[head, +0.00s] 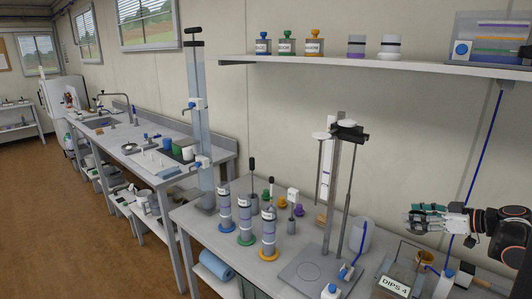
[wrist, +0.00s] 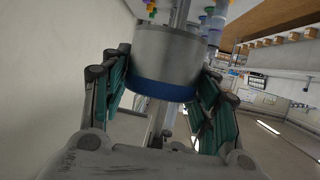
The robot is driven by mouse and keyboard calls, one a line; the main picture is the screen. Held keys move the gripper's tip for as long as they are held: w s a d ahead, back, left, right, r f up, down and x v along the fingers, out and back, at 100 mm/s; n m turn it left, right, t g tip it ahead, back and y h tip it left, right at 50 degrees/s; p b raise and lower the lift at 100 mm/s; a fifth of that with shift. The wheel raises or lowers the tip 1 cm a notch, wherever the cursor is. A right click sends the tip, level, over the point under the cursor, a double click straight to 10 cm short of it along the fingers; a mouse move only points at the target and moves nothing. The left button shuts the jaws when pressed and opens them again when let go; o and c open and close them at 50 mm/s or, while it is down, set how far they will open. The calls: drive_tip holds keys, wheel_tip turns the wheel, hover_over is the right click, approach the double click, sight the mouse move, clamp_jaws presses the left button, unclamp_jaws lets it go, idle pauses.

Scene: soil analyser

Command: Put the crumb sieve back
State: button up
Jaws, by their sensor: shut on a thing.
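My gripper (head: 416,219) is at the right of the head view, raised above the bench near the wall. In the wrist view its two teal-padded fingers are on either side of a short metal cylinder (wrist: 165,48) with a blue band around its near end. The gripper is shut on this cylinder, which looks like the crumb sieve. Its far end and any mesh are hidden from me. In the head view the held thing is small and mostly covered by the fingers. I cannot tell which spot is the sieve's own place.
Below my gripper stand an open-topped box labelled "DIPS 4" (head: 396,286) and small bottles. A tall stand (head: 334,195) rises to its left, beside several labelled cylinders. A wall shelf (head: 400,67) with jars runs above. The bench (head: 213,236) has some clear surface at its left.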

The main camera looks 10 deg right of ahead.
drive_tip(key=w+a+f+m+h, duration=0.1)
drive_tip(key=w+a, duration=0.2)
drive_tip(key=a, duration=0.7)
drive_tip(key=w+a+f+h, duration=0.1)
drive_tip(key=w+a, duration=0.2)
drive_tip(key=a, duration=0.7)
drive_tip(key=s+a+r+m, duration=0.1)
drive_tip(key=s+a, duration=0.1)
drive_tip(key=a, duration=0.6)
drive_tip(key=s+a+r+m+t+h, duration=0.1)
drive_tip(key=s+a, duration=0.1)
drive_tip(key=a, duration=0.6)
drive_tip(key=shift+s+a, duration=0.15)
drive_tip(key=shift+s, duration=0.1)
